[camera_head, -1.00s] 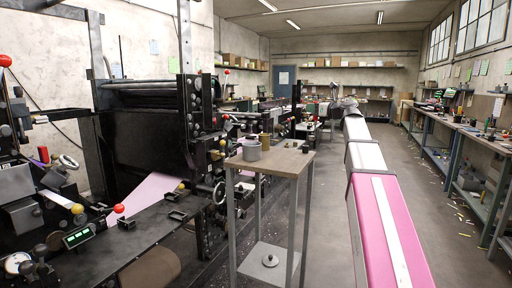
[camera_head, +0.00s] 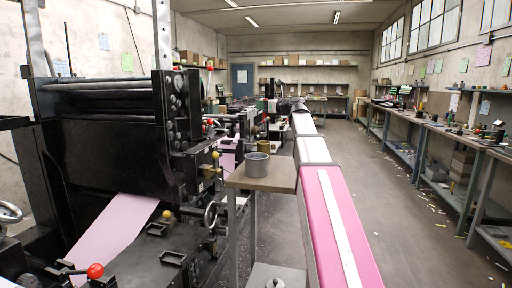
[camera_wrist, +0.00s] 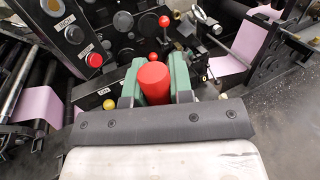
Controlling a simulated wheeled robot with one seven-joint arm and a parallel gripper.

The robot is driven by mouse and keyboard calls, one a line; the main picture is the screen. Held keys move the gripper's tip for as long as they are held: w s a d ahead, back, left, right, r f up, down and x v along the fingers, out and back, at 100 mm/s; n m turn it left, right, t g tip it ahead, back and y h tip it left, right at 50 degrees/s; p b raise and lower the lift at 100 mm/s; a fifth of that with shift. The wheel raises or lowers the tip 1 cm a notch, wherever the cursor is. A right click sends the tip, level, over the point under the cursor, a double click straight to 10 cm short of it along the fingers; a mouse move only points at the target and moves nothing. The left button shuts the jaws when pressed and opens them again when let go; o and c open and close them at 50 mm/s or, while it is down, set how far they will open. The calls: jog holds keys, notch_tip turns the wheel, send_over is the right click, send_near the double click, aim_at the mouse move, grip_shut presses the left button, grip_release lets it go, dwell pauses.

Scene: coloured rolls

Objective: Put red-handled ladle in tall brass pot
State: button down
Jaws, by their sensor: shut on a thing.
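My gripper (camera_wrist: 153,82) has green fingers, shut on the red handle of the ladle (camera_wrist: 154,84) in the wrist view. The handle's rounded end points up between the fingers; the rest of the ladle is hidden. In the head view my arm reaches away from me, past the right side of a small stand, and the ladle is too small to make out. A brass-coloured pot (camera_head: 262,146) stands at the back of the stand's top, partly behind a grey pot (camera_head: 257,164). My gripper is beyond the stand and apart from the pots.
The small wooden-topped stand (camera_head: 265,183) has grey legs and a lower shelf with a grey lidded thing (camera_head: 276,283). A black printing press (camera_head: 110,130) with levers fills the left. A long workbench (camera_head: 440,130) runs along the right wall.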

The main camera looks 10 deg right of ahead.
notch_tip(320, 180, down, 10)
jog(key=shift+r, duration=0.2)
dwell(0.4)
jog(key=c, duration=1)
grip_release()
jog(key=shift+s+d, duration=0.15)
jog(key=v, duration=1.1)
jog(key=shift+s+d, duration=0.2)
